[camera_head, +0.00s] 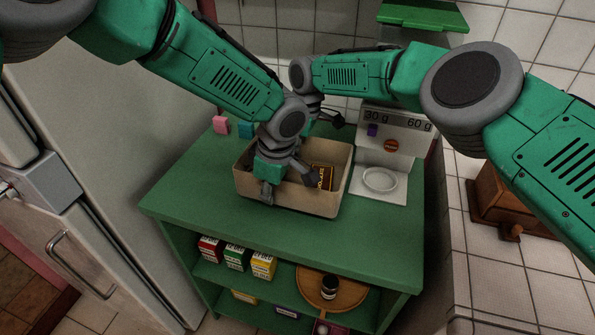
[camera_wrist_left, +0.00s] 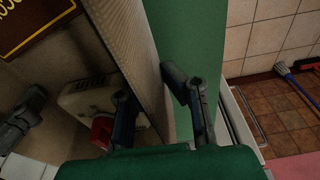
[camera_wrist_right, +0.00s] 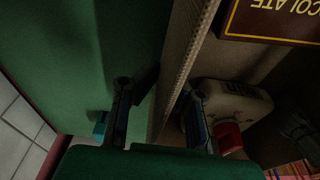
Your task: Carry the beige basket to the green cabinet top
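The beige basket (camera_head: 325,205) sits on the green cabinet top (camera_head: 190,180). A brown chocolate box (camera_head: 321,177) is inside it. The left wrist view also shows a white item with a red part (camera_wrist_left: 92,102) in it. My left gripper (camera_head: 280,186) is at the basket's near wall. In its wrist view the fingers (camera_wrist_left: 160,105) stand apart, one on each side of the wall. My right gripper is at the far side, partly hidden behind my left arm. In its wrist view its fingers (camera_wrist_right: 158,112) are apart with the wall between them.
A white scale (camera_head: 385,160) stands right of the basket. Pink (camera_head: 220,125) and blue (camera_head: 246,129) items stand at the back left. Shelves below hold small boxes (camera_head: 235,257) and a round wooden board (camera_head: 345,292). The front strip of the top is clear.

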